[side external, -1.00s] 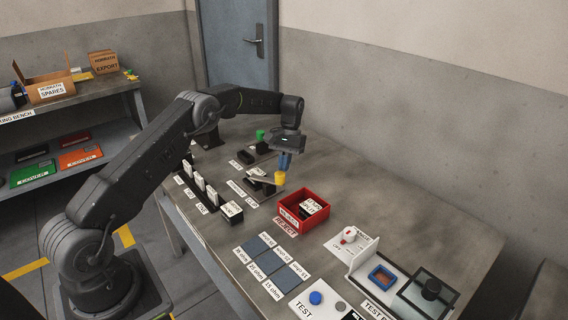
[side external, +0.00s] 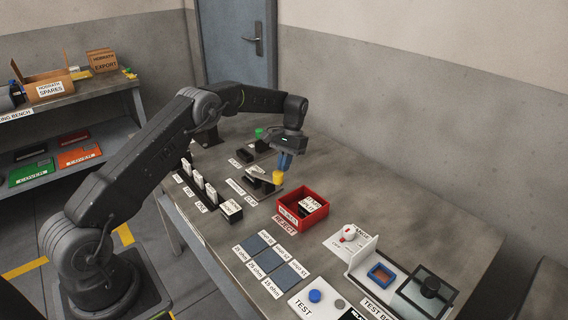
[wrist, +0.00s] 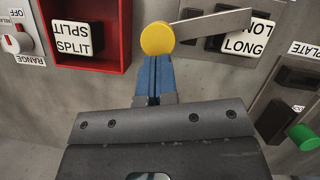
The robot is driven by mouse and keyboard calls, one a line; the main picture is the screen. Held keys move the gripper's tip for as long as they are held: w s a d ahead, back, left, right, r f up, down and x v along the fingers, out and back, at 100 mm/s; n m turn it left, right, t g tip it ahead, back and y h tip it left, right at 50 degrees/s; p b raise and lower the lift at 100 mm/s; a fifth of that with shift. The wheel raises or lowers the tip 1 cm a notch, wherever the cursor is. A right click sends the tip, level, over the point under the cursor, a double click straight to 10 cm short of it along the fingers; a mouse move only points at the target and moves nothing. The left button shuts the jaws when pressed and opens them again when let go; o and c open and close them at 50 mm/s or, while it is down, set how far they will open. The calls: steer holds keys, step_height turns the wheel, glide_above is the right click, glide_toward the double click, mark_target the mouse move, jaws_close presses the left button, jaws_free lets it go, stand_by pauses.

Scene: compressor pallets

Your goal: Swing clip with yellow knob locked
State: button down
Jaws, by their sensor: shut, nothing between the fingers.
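The round yellow knob (side external: 278,177) sits on the end of the swing clip beside the red bin. In the wrist view the yellow knob (wrist: 157,38) is just beyond my fingertips. The clip's flat metal bar (wrist: 212,24) runs from the knob to the right and crosses over a white block labelled LONG (wrist: 244,44). My gripper (wrist: 153,62) has its blue fingers closed together with nothing between them. In the side view my gripper (side external: 285,165) is just above and beside the knob. I cannot tell whether the fingertips touch it.
A red reject bin (side external: 303,207) holding a block labelled SPLIT (wrist: 75,37) stands right beside the clip. A green knob (wrist: 303,137) is on a fixture at the other side. White blocks (side external: 211,195) stand in a row in front. The bench's back right is clear.

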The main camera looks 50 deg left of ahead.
steer(key=shift+s+d+f+m+y, duration=0.2)
steer(key=shift+s+d+m+y, duration=0.2)
steer(key=shift+m, duration=0.6)
stand_by(2.3)
stand_by(0.5)
steer(key=v, duration=0.8)
